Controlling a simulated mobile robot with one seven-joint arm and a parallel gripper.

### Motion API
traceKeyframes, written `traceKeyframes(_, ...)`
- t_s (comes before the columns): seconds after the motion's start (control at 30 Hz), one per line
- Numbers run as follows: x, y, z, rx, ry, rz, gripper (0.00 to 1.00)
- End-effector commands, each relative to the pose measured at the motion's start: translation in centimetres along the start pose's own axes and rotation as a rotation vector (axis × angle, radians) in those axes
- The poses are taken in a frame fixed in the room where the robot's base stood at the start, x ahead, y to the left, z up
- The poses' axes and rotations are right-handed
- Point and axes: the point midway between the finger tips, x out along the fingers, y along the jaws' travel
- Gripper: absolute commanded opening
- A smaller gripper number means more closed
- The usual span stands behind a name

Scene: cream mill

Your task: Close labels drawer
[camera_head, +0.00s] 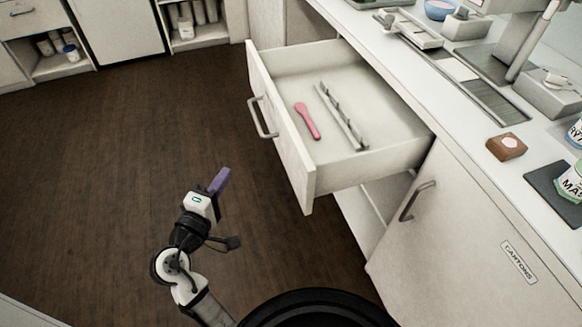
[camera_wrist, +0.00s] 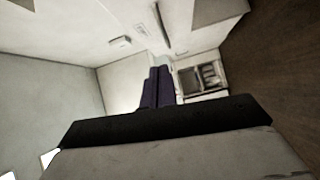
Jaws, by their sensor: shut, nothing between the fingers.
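An open drawer (camera_head: 312,178) juts out from the counter in the middle of the head view. It has a white front with a grey bar handle (camera_head: 262,118). A pink spoon-like utensil (camera_head: 307,120) and a grey rail-like divider (camera_head: 340,117) lie inside. No label on the drawer front can be read. My gripper (camera_head: 221,178) is in front and to the left of the drawer, apart from it, with its purple fingers pointing up and right. In the wrist view the fingers (camera_wrist: 158,88) are together and empty.
A cupboard door marked "CARTONS" (camera_head: 465,240) is right of the drawer, with its own handle. The counter (camera_head: 455,130) carries a brown block (camera_head: 507,146), containers and equipment. Dark wood floor (camera_head: 120,140) is clear at left. Shelves with jars (camera_head: 195,30) stand at the back.

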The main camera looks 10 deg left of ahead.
Motion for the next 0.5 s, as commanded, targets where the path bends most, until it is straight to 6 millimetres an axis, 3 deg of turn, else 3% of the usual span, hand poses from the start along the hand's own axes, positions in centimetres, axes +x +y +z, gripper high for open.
traceKeyframes(0.1, -0.5, -0.8, 2.1, -0.082, -0.082, 0.003, 0.0)
traceKeyframes(0.27, -0.1, -0.9, 2.9, -0.11, -0.116, 0.007, 0.0)
traceKeyframes(0.5, 3.8, -0.7, 3.3, -0.108, -0.116, 0.007, 0.0)
